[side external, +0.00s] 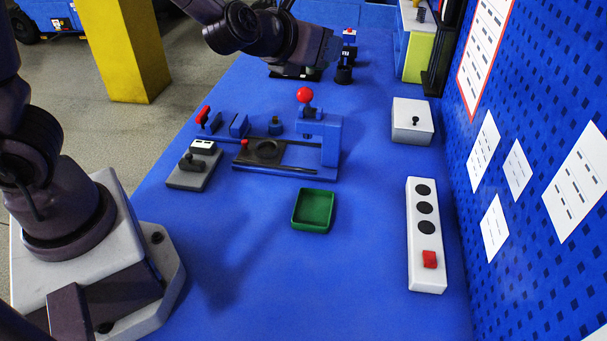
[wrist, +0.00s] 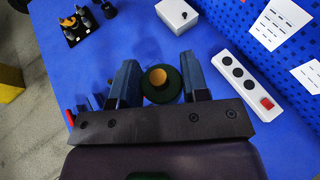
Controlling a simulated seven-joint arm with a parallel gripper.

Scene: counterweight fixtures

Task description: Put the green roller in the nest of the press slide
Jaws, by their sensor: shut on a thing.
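In the wrist view my gripper (wrist: 160,88) is shut on the green roller (wrist: 150,96), whose round orange top (wrist: 158,77) shows between the two blue fingers. The press slide (side external: 250,158) is on the blue press fixture at mid table. Its nest (side external: 266,149) is a dark round recess that looks empty. A red ball knob (side external: 304,95) stands above the press.
A green tray (side external: 313,228) is in front of the press. A grey toggle clamp block (side external: 190,180) is at its left. A white box (side external: 412,122) and a white strip with a red switch (side external: 426,272) lie along the right. A dark rack (wrist: 80,35) is at the far end.

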